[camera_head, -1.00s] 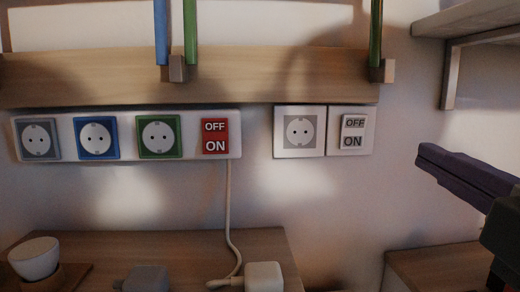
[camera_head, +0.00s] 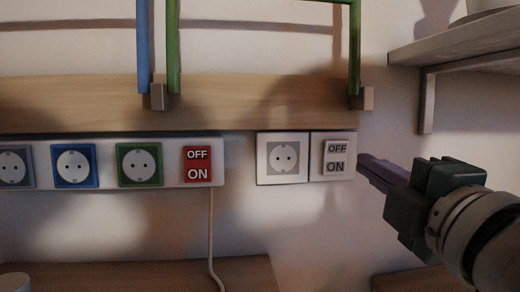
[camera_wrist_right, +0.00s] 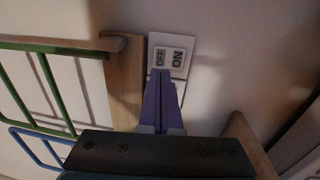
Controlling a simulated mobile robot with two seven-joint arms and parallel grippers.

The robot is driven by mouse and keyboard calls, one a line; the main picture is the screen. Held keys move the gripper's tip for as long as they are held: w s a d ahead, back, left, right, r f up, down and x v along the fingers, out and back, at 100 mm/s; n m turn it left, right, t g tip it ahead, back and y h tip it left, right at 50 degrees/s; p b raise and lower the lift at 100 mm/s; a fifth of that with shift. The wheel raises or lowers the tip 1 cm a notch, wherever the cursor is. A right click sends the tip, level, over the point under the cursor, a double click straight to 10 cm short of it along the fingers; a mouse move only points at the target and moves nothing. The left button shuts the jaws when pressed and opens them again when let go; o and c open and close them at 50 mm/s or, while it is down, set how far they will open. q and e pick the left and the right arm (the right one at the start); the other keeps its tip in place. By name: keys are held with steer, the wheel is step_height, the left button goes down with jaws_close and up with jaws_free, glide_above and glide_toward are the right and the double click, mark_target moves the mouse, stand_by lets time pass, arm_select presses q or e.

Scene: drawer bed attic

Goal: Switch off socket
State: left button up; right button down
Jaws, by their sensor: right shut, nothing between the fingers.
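The wall socket (camera_head: 283,158) is a white plate with a grey round outlet, and the white OFF/ON switch (camera_head: 334,157) sits directly to its right. A power strip (camera_head: 109,191) to the left carries grey, blue and green sockets and a red OFF/ON switch (camera_head: 197,165). My right gripper (camera_head: 362,163) is shut and empty, its purple fingertips close to the right edge of the white switch. In the right wrist view the shut fingers (camera_wrist_right: 158,78) point at the white switch (camera_wrist_right: 170,56), near its lower edge; I cannot tell if they touch. My left gripper is not in view.
A wooden rail (camera_head: 220,105) runs above the sockets, with blue and green frames (camera_head: 172,50) on it. A shelf (camera_head: 455,42) with a bracket is at upper right. A cable (camera_head: 212,240) hangs from the strip toward the wooden surface below.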

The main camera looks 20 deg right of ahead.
mark_target(339, 148)
steer(key=x, duration=0.6)
steer(key=shift+w+d, duration=0.1)
steer(key=shift+w, duration=0.15)
steer(key=shift+w+r+p, duration=0.1)
steer(key=shift+r+p, duration=0.35)
steer(key=shift+p, duration=0.35)
steer(key=shift+f, duration=0.35)
steer(key=shift+r, duration=0.1)
